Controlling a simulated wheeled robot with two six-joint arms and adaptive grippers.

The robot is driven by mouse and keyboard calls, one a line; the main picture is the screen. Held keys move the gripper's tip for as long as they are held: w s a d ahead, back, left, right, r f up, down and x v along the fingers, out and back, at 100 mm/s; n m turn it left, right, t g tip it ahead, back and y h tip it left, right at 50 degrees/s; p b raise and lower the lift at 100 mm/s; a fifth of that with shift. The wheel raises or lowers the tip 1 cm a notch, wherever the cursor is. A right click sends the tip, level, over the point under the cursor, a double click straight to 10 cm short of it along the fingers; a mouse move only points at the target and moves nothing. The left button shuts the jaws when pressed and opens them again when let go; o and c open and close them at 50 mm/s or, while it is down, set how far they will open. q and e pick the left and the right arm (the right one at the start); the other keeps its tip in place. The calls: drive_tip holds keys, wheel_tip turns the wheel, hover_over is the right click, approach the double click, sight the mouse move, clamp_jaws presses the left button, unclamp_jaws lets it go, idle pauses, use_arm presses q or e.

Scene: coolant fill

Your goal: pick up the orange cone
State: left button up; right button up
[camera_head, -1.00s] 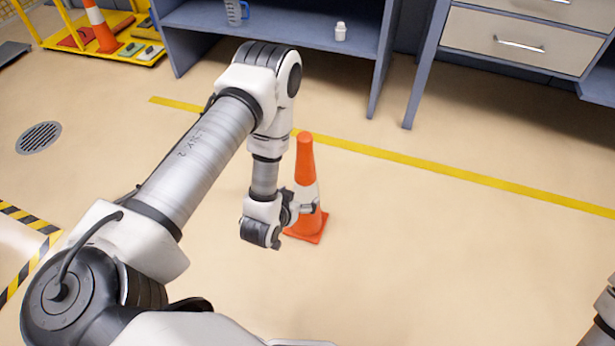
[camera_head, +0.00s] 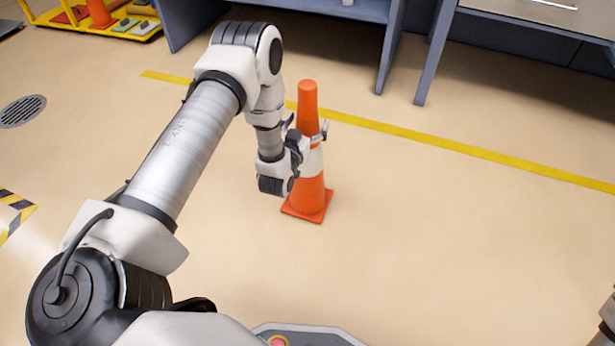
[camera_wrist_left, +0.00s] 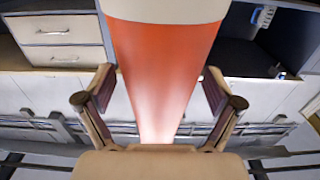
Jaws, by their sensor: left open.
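The orange cone (camera_head: 309,190) stands upright on the floor, with a white band around its middle and a square base. My left gripper (camera_head: 308,136) is at the cone's upper part, just above the white band. In the left wrist view the cone (camera_wrist_left: 160,65) appears upside down between the two spread fingers of my left gripper (camera_wrist_left: 158,85). Gaps show between the fingers and the cone, so the gripper is open around it.
A yellow cart (camera_head: 60,17) at the upper left carries another orange cone (camera_head: 99,14). A blue-grey shelf (camera_head: 300,8) and a drawer bench (camera_head: 520,12) stand at the back. A yellow floor line (camera_head: 440,147) runs behind the cone. The floor right of the cone is clear.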

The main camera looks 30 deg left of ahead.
use_arm(q)
clamp_jaws()
drive_tip(key=shift+r, duration=0.1)
